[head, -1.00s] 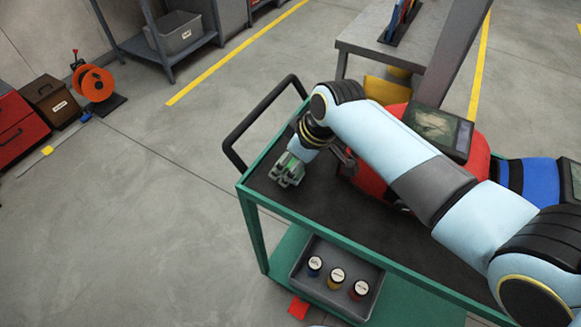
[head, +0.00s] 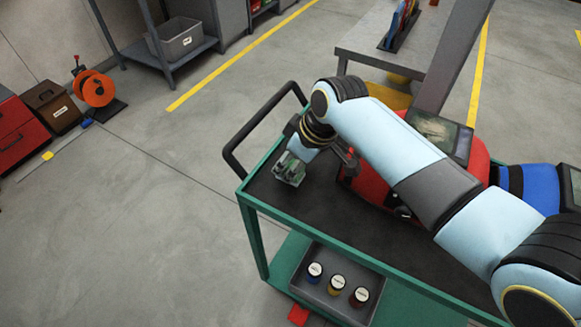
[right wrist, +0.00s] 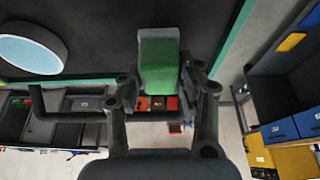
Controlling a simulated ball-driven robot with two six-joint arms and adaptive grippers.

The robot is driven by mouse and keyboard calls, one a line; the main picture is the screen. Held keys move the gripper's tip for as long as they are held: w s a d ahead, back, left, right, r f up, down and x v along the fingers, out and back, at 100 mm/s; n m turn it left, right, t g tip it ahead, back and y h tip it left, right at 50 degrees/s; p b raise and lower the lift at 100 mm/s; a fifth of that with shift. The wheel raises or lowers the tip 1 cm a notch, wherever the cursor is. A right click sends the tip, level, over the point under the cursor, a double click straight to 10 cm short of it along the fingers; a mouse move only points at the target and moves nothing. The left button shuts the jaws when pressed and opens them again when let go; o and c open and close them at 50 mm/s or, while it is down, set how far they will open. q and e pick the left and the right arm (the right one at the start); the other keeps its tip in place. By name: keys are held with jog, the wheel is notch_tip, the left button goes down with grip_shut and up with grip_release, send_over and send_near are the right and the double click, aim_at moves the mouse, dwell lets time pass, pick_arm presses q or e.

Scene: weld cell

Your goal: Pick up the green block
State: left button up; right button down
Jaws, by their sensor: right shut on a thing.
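The green block (right wrist: 158,62) is between the two fingers of my right gripper in the right wrist view, over a dark surface. My right gripper (right wrist: 160,84) is shut on it. In the head view my right gripper (head: 290,170) hangs over the left end of the green cart's (head: 345,238) dark top. There the fingers mostly hide the block, and a gap below it is hard to judge. My left gripper is not in view.
A black push handle (head: 235,135) rises at the cart's left end, close to the gripper. A red rounded object (head: 372,190) stands on the cart behind the arm. A grey tray (head: 325,300) with three small jars sits on the lower shelf. Open floor lies left.

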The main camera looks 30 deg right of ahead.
jog(key=shift+r, duration=0.95)
jog(key=s+d+r, duration=0.6)
jog(key=s+r, duration=0.1)
jog(key=s, duration=0.2)
jog(key=shift+s+d, duration=0.2)
jog(key=shift+s, duration=0.2)
jog(key=shift+r, duration=0.1)
